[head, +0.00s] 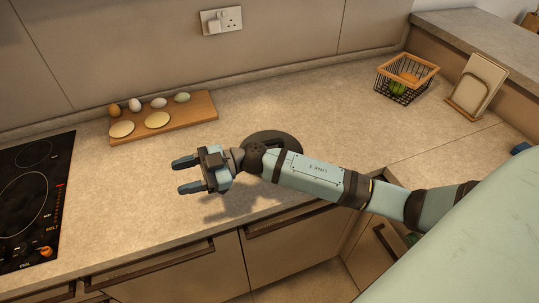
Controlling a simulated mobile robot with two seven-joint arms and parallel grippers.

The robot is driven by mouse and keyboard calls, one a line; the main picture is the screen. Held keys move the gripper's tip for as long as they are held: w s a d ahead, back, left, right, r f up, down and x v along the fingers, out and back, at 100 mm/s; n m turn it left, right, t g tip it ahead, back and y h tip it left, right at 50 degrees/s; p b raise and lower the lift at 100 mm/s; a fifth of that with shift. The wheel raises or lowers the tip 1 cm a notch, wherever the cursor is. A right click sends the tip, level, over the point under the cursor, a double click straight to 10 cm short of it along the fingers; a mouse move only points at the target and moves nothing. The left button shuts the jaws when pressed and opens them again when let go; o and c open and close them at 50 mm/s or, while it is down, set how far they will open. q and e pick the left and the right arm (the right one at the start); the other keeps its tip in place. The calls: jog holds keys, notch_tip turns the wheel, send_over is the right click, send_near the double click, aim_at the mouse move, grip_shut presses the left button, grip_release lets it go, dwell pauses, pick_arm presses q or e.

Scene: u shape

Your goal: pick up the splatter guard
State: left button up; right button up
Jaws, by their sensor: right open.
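A dark round flat object (268,136), which looks like the splatter guard, lies on the counter behind my right forearm. The arm hides its front part, so I cannot see its full outline or handle. My right gripper (180,176) reaches in from the right and points left, above the counter near its front edge. Its two fingers are apart with nothing between them. The gripper is to the left of and nearer than the dark disc, apart from it. My left gripper is not in view.
A wooden board (190,117) with several eggs and two flat round pieces lies at the back left. A black cooktop (52,190) is at the left. A wire basket (381,82) and a rack with boards (477,85) stand at the back right. The counter middle is mostly clear.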

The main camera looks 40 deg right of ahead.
jog(key=w+d+f+n+g+h+b, duration=0.1)
jog(key=w+d+f+n+g+h, duration=0.15)
jog(key=d+g+h, duration=0.3)
jog(key=m+h+b, duration=0.2)
jog(key=m+h, duration=0.5)
jog(key=h, duration=0.5)
send_near(272, 143)
jog(key=shift+h, duration=0.25)
jog(key=f, duration=0.2)
jog(key=f+p, duration=0.1)
jog(key=f, duration=0.1)
jog(key=shift+s+d+f, duration=0.1)
jog(key=shift+d, duration=0.25)
jog(key=shift+s+a+f+p, duration=0.1)
jog(key=shift+a+f+p, duration=0.1)
jog(key=shift+f, duration=0.85)
jog(key=shift+s+a+f+p, duration=0.15)
jog(key=shift+a+f, duration=0.05)
jog(key=shift+f, duration=0.85)
jog(key=shift+s+a+f+p, duration=0.1)
jog(key=shift+a+f+p, duration=0.1)
jog(key=shift+f, duration=0.85)
grip_shut()
